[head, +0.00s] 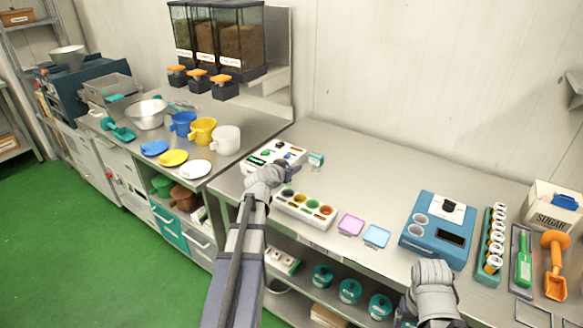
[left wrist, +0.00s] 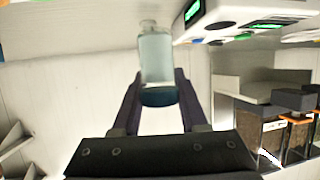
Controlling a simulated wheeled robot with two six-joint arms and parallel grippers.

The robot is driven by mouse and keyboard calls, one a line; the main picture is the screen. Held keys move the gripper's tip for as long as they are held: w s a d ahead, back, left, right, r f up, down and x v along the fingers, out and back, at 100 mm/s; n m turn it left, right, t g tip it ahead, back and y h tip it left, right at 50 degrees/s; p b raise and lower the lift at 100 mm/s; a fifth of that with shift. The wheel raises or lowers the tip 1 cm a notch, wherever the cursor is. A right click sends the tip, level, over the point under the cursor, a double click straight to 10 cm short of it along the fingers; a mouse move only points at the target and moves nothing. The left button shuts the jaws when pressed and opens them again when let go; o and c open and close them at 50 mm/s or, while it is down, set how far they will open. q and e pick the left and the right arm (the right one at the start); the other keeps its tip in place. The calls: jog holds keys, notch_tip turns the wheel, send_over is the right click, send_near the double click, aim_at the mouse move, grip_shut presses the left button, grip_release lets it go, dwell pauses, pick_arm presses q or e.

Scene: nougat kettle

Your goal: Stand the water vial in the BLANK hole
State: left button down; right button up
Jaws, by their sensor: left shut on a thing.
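The water vial (left wrist: 156,60) has a clear body and a dark teal cap. My left gripper (left wrist: 158,100) is shut on it at the cap end, and the body sticks out past the fingertips. In the head view my left gripper (head: 294,168) is over the bench, at the right side of a white instrument (head: 262,158). This instrument, with a green display and coloured buttons, is beside the vial in the left wrist view (left wrist: 240,25). I cannot make out a BLANK label or hole. My right gripper (head: 433,278) is at the bench's front edge, its fingertips hidden.
A white rack with several coloured wells (head: 305,209) stands in front of the instrument. A pink tray (head: 350,224), a light blue tray (head: 376,236) and a blue device (head: 437,230) stand to the right. The bench behind the trays is clear.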

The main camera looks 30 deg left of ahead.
pick_arm(q)
jog(key=shift+a+f, duration=0.15)
jog(key=shift+f, duration=0.2)
jog(key=shift+f+b, duration=0.5)
jog(key=shift+b, duration=0.35)
notch_tip(320, 180, down, 4)
jog(key=b, duration=0.4)
jog(key=shift+f, duration=0.1)
jog(key=shift+f+b, duration=0.65)
jog(key=c, duration=0.7)
grip_release()
jog(key=shift+r, duration=0.1)
jog(key=shift+s, duration=0.1)
jog(key=shift+p+v, duration=2.15)
jog(key=shift+v, duration=3.25)
